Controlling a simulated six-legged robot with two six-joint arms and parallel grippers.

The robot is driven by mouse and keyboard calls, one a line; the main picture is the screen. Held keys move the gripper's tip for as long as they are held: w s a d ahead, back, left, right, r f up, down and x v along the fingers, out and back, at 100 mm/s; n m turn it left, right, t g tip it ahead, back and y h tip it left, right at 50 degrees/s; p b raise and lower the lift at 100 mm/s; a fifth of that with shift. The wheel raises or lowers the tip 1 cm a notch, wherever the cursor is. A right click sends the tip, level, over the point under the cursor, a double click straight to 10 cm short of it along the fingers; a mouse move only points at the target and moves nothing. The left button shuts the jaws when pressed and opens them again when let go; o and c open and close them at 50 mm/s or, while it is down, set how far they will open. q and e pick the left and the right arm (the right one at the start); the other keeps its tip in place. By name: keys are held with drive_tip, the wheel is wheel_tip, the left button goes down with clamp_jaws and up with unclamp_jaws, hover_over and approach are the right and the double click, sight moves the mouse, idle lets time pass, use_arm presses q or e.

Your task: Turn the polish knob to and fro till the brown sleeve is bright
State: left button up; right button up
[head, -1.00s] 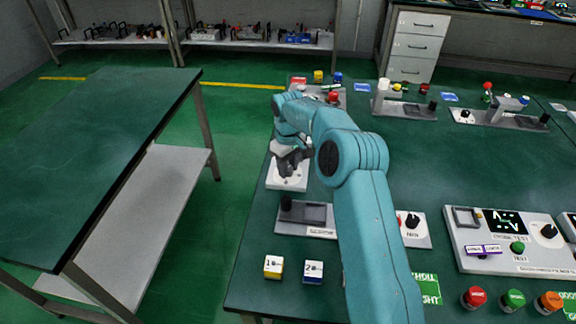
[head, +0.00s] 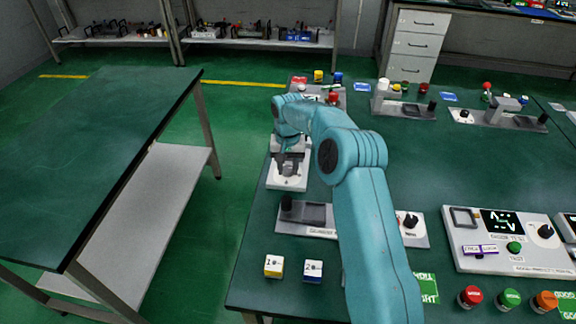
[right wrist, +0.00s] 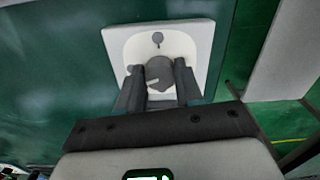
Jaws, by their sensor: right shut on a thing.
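My right gripper (head: 291,160) reaches down over a white plate (head: 287,183) near the left edge of the green table. In the right wrist view, the gripper (right wrist: 159,82) is shut on a round dark grey knob (right wrist: 159,68), with one finger on each side of it. The knob has a small pale mark on its near side. A small dark disc (right wrist: 157,38) shows on the white plate (right wrist: 120,38) beyond the knob. I cannot make out a brown sleeve in either view. My left gripper is not in view.
A grey fixture (head: 318,214) with a black knob stands just in front of the white plate. Two numbered blocks, one yellow (head: 274,266) and one blue (head: 313,271), sit near the front edge. A test panel (head: 465,262) stands at the right.

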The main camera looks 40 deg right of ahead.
sight(288, 168)
drive_tip(key=shift+d+r+m, duration=0.1)
drive_tip(key=shift+m, duration=1.5)
drive_tip(key=o, duration=1)
drive_tip(key=shift+o, duration=0.2)
wheel_tip(288, 168, up, 16)
drive_tip(key=p, duration=0.2)
drive_tip(key=shift+r+p, duration=0.15)
drive_tip(key=shift+p, duration=0.15)
